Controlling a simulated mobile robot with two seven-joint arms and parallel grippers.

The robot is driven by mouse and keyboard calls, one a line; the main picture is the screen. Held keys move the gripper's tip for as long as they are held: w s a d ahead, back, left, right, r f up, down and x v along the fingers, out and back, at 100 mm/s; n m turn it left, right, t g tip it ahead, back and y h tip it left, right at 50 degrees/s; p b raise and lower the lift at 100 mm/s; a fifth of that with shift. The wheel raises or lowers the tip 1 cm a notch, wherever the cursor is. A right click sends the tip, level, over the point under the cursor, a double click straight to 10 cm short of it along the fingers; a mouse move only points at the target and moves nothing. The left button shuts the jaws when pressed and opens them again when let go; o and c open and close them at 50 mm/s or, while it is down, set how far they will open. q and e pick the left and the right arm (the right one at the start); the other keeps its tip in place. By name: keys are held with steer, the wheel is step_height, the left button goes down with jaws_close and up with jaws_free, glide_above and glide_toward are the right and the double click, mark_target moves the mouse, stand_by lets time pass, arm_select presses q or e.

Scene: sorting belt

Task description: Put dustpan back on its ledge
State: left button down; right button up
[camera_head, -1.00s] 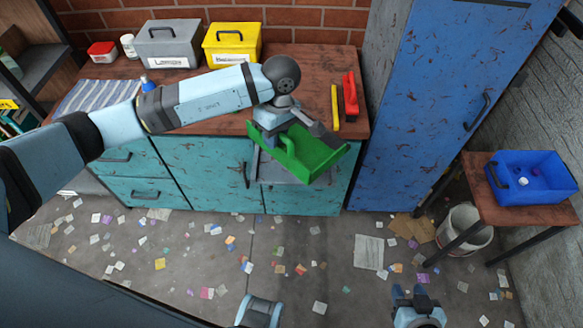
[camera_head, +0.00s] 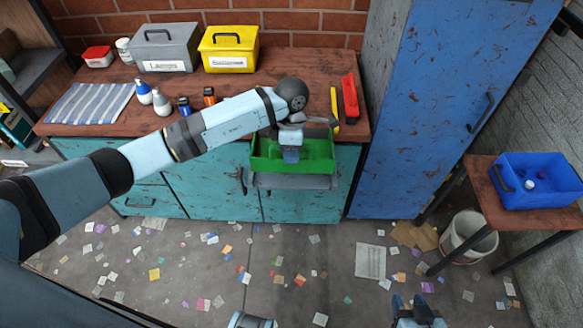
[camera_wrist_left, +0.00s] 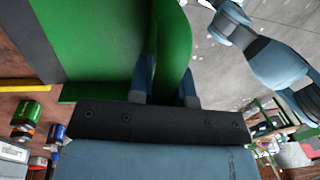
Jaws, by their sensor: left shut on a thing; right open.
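The green dustpan (camera_head: 264,153) hangs level in front of the teal cabinet in the head view, its open tray toward the cabinet. My left gripper (camera_head: 291,156) is shut on its handle. The left wrist view shows my two fingers on either side of the green handle (camera_wrist_left: 174,45), with the dustpan's broad face (camera_wrist_left: 105,40) beside it. A grey ledge (camera_head: 290,182) sticks out from the cabinet front, just below the dustpan in the picture. I cannot tell whether they touch. My right gripper (camera_head: 418,308) is open and empty at the bottom right, over the floor.
A blue locker (camera_head: 440,110) stands to the right. A blue bin (camera_head: 540,185) sits on a side table. Paper scraps litter the floor.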

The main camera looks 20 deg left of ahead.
mark_target(292, 171)
arm_select(q)
step_height(292, 171, down, 7)
steer(key=shift+f, duration=0.2)
steer(key=c, duration=1.1)
jaws_free()
steer(key=shift+o, duration=0.2)
